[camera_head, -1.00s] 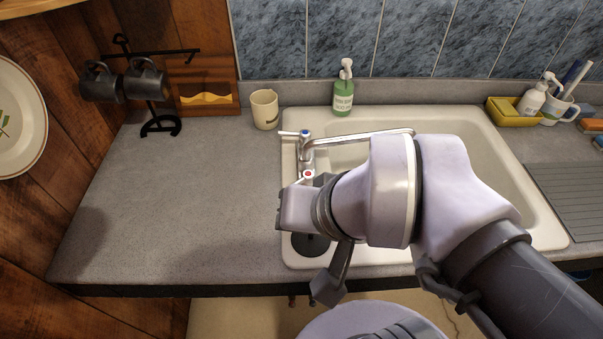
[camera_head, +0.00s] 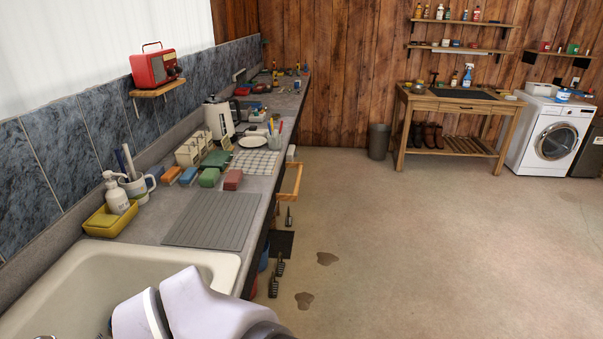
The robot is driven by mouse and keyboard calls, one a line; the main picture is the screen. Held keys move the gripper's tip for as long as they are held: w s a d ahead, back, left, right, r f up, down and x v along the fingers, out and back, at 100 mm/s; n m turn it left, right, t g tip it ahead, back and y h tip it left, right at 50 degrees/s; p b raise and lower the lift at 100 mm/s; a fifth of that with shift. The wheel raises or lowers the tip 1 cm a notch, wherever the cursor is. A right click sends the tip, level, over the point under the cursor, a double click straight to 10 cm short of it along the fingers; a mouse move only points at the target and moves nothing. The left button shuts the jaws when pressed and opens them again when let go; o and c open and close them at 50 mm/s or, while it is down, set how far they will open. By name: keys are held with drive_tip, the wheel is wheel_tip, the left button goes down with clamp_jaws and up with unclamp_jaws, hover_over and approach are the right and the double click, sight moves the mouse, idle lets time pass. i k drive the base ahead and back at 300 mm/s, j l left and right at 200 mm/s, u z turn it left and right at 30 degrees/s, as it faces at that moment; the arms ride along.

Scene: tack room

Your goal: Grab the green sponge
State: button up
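A green block (camera_head: 209,177), which looks like the green sponge, lies on the counter beyond the grey drainboard, between a blue block (camera_head: 188,175) and a red block (camera_head: 233,179). A second, flatter green item (camera_head: 217,159) lies just behind it; I cannot tell what it is. Part of my arm shows at the bottom of the picture, over the sink. My gripper is out of view.
The white sink (camera_head: 215,262) is nearest, then the ribbed drainboard (camera_head: 212,220). A yellow tray (camera_head: 103,224) with a soap bottle (camera_head: 116,194) and a mug (camera_head: 138,188) stand by the wall. A kettle (camera_head: 219,117) stands farther back. The floor at right is open.

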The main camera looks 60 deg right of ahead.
sight(210, 177)
drive_tip(key=l+z, duration=0.1)
drive_tip(key=z, duration=1.2)
drive_tip(key=i+l+u, duration=0.35)
drive_tip(key=i+l, duration=0.2)
drive_tip(key=i+l+u, duration=0.35)
drive_tip(key=l, duration=0.3)
drive_tip(key=i+l+u, duration=0.35)
drive_tip(key=l, duration=0.45)
drive_tip(key=i+l+u, duration=0.2)
drive_tip(key=l, duration=0.25)
drive_tip(key=i, duration=0.05)
